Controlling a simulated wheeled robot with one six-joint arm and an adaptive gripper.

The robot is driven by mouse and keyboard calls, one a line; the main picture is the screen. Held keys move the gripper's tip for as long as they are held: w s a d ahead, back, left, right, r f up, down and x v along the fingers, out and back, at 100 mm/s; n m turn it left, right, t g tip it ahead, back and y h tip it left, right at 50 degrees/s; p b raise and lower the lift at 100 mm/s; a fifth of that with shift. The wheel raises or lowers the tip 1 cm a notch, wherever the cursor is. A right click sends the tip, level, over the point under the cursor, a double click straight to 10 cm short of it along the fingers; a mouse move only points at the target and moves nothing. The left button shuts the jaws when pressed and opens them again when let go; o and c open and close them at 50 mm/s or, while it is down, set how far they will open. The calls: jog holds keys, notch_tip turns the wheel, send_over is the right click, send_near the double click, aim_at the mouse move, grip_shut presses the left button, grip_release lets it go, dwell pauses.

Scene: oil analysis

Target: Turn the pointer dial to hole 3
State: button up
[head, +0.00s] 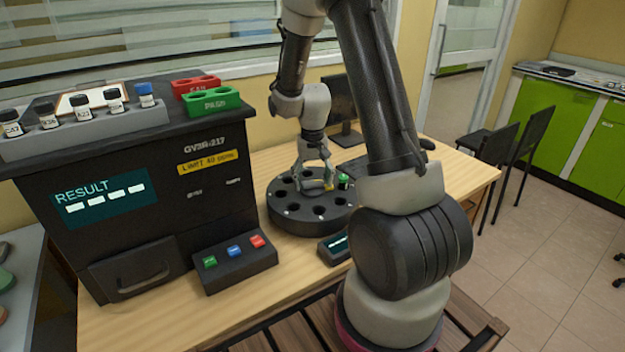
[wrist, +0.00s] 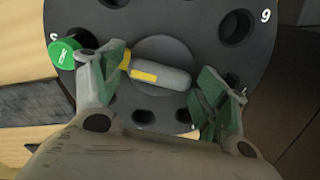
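The pointer dial is a grey rounded bar with a yellow stripe and yellow tip (wrist: 160,77), at the middle of a round black carousel (wrist: 165,22) with holes. In the wrist view its yellow tip points left, toward a green-capped vial (wrist: 65,52) in a rim hole. The number beside that vial is not clearly readable; a 9 shows at upper right. My gripper (wrist: 164,68) is open, its fingers at the two ends of the pointer, the left finger very close to the tip. In the head view my gripper (head: 316,168) is low over the carousel (head: 290,219).
A black analyser (head: 150,210) with a RESULT screen stands left of the carousel. A button box (head: 235,265) is in front of it, and a small display (head: 334,248) is by the carousel. A monitor (head: 343,100) and keyboard are behind.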

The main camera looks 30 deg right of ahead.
aim_at(313, 182)
jog(key=shift+o, duration=0.2)
notch_tip(313, 182, up, 12)
dwell(0.6)
dwell(0.3)
jog(key=s+a+r+n+t, duration=0.2)
jog(key=s+r, duration=0.5)
jog(key=s, duration=0.5)
jog(key=s+a+r+n+t, duration=0.2)
jog(key=s+r, duration=0.5)
jog(key=s, duration=0.4)
jog(key=shift+s+a, duration=0.4)
